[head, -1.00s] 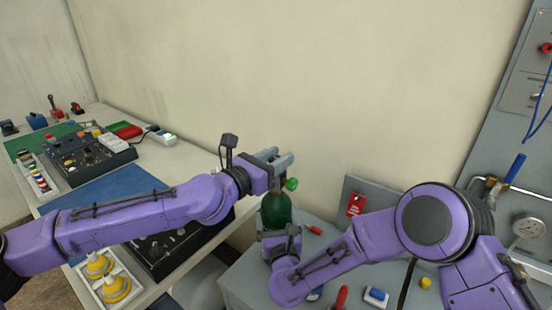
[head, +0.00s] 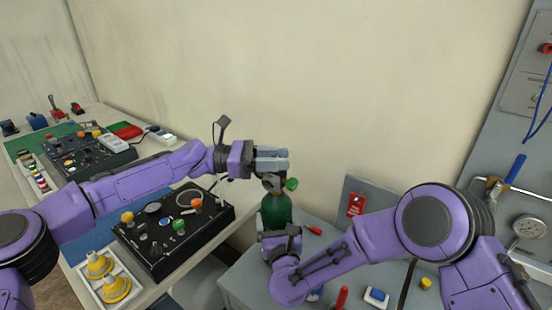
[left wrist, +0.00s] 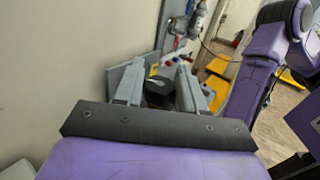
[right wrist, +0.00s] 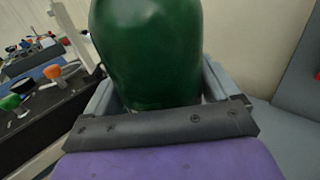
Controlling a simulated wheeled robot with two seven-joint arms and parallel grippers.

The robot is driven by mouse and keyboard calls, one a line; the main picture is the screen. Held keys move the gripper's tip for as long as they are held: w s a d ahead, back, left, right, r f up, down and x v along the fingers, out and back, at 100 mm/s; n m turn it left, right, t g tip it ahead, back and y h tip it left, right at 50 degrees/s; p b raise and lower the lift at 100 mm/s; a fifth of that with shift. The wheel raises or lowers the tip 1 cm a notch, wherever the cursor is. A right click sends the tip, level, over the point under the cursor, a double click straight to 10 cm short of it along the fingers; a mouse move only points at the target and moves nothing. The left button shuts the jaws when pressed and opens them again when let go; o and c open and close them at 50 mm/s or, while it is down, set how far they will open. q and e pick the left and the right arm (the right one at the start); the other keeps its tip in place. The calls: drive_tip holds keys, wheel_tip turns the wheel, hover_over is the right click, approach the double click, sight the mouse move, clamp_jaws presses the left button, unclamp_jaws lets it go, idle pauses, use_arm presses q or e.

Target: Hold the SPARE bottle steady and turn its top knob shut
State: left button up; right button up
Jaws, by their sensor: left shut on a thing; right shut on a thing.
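The green bottle (head: 275,214) stands upright on the grey cabinet top, and its body fills the upper middle of the right wrist view (right wrist: 148,50). My right gripper (head: 278,245) is shut on the lower body of the bottle, one finger on each side. A grey valve (head: 271,184) with a green side knob (head: 291,184) sits on the bottle. My left gripper (head: 274,163) is shut at the very top of the valve. In the left wrist view, a dark part, likely the top knob (left wrist: 158,91), shows between its fingers. No SPARE label is readable.
A black control panel (head: 168,236) with knobs lies on the left bench, below my left arm. A blue-white block (head: 376,296) and a yellow cap (head: 426,283) lie right on the cabinet. The wall is close behind.

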use_arm(q)
drive_tip(key=shift+f+m+g, duration=0.15)
drive_tip(key=shift+m+g, duration=0.35)
drive_tip(key=shift+g, duration=0.3)
drive_tip(key=o, duration=0.9)
drive_tip(key=shift+o, duration=0.2)
drive_tip(key=shift+a, duration=0.1)
drive_tip(key=w+a, duration=0.1)
drive_tip(key=a, duration=1)
drive_tip(key=shift+w+a, duration=0.15)
drive_tip(key=shift+a, duration=0.25)
